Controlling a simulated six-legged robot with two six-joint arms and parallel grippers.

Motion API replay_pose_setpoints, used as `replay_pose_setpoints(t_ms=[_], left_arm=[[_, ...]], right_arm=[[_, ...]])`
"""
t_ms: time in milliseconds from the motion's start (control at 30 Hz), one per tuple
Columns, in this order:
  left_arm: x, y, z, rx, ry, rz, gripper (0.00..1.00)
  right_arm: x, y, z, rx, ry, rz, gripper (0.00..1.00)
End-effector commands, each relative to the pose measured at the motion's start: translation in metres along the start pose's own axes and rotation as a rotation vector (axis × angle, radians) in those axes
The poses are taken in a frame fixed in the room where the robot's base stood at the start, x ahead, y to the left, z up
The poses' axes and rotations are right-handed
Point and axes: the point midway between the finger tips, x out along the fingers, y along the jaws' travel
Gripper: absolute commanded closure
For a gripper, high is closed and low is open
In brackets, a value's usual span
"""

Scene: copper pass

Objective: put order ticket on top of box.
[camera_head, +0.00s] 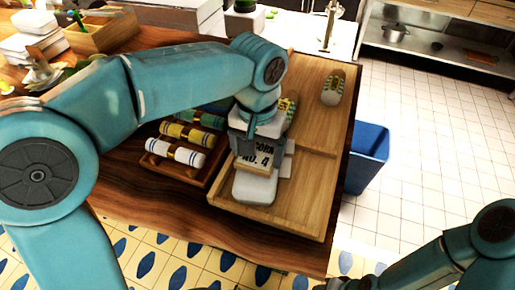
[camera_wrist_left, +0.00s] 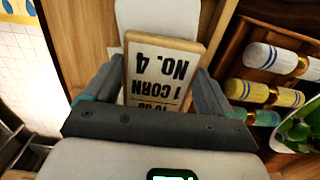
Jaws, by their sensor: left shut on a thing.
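The order ticket (camera_wrist_left: 158,72) is a small tan-edged card reading "NO. 4" and "1 CORN". My left gripper (camera_wrist_left: 155,95) is shut on it, with a finger on each side. In the head view the ticket (camera_head: 254,158) hangs upright or slightly tilted below the left gripper (camera_head: 256,146). A white rounded box (camera_head: 254,190) lies in the wooden tray just below the ticket; it also shows in the wrist view (camera_wrist_left: 158,14). I cannot tell whether ticket and box touch. My right arm is at the lower right; its gripper is mostly cut off by the frame edge.
The wooden tray (camera_head: 311,200) has raised rims and a divider. A rack with yellow (camera_head: 188,134) and white (camera_head: 175,152) rolls stands to the left. A blue bin (camera_head: 368,157) stands on the floor at right.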

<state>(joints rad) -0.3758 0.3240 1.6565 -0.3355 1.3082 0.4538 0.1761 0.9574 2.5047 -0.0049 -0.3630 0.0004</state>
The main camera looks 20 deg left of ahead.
Motion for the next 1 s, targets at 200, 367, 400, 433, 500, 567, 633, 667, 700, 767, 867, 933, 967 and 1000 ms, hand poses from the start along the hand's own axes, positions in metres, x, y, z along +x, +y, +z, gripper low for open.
replay_pose_setpoints(t_ms=[200,367,400,433,500,567,633,667,700,767,867,933,967,1000], left_arm=[[0.0,0.0,0.0,0.0,0.001,0.0,0.47],[0.002,0.0,0.0,0.0,0.0,0.0,0.0],[0.002,0.0,0.0,0.0,0.0,0.0,0.0],[0.002,0.0,0.0,0.0,0.0,0.0,0.0],[0.002,0.0,0.0,0.0,0.0,0.0,0.0],[0.001,0.0,0.0,0.0,0.001,0.0,0.0],[-0.003,0.0,0.0,0.0,0.002,0.001,0.0],[-0.006,0.0,-0.001,0.0,0.003,0.001,0.0],[-0.011,0.001,-0.001,0.0,0.004,0.001,0.0],[-0.022,0.001,-0.001,0.0,0.005,0.002,0.0],[-0.046,0.001,-0.001,0.0,0.006,0.002,0.0],[-0.063,0.001,-0.001,0.001,0.006,0.002,0.0],[-0.07,0.001,-0.001,0.001,0.006,0.002,0.0],[-0.079,0.001,-0.001,0.0,0.005,0.002,0.0]], right_arm=[[0.0,0.0,0.0,0.0,0.0,0.0,0.57],[0.001,0.001,0.0,0.0,0.0,0.0,0.57],[0.001,0.001,0.0,0.0,0.0,0.0,0.57],[0.001,0.001,0.0,0.0,0.0,0.0,0.57],[0.001,0.0,0.0,0.0,0.0,0.0,0.57],[0.001,0.0,0.0,0.0,0.0,0.0,0.57],[-0.002,-0.001,0.0,0.0,0.0,0.0,0.57],[-0.001,0.0,0.0,0.0,0.0,0.0,0.57],[-0.001,0.0,0.0,0.0,0.0,0.0,0.57],[-0.002,-0.001,0.0,0.0,0.0,0.0,0.57],[-0.004,-0.002,0.0,0.0,0.0,0.0,0.57],[-0.006,-0.002,0.0,0.0,0.0,0.0,0.57],[-0.007,-0.003,0.0,0.0,0.0,0.0,0.57],[-0.008,-0.003,0.0,0.0,0.0,0.0,0.57]])
